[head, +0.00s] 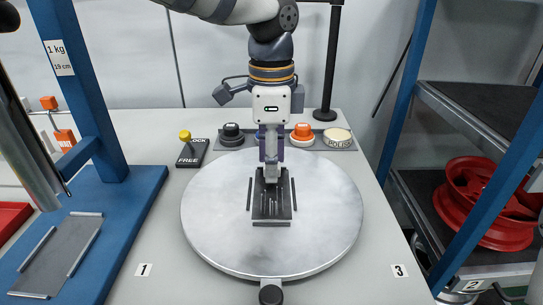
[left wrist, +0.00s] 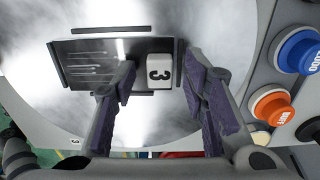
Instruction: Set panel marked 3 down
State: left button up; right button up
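The panel marked 3 (head: 271,207) is a dark plate with several slots. It lies flat on the round grey turntable (head: 215,225), between thin dark rails at its sides and near edge. In the left wrist view the panel (left wrist: 95,62) carries a white block marked 3 (left wrist: 159,72) at one end. My left gripper (head: 271,176) points down over the panel's far end. In the left wrist view its purple-padded fingers (left wrist: 160,62) stand apart on either side of the block, with gaps showing, so it is open.
Behind the turntable are a LOCK/FREE box (head: 190,152) with a yellow knob and a row of buttons, including an orange one (head: 302,131). A blue stand (head: 120,215) with an empty railed plate (head: 60,256) is at left. A blue-posted shelf with a red wheel (head: 480,190) is at right.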

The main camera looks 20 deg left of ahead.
pick_arm(q)
notch_tip(320, 180, up, 12)
jog(key=shift+b, duration=0.3)
jog(key=shift+r, duration=0.1)
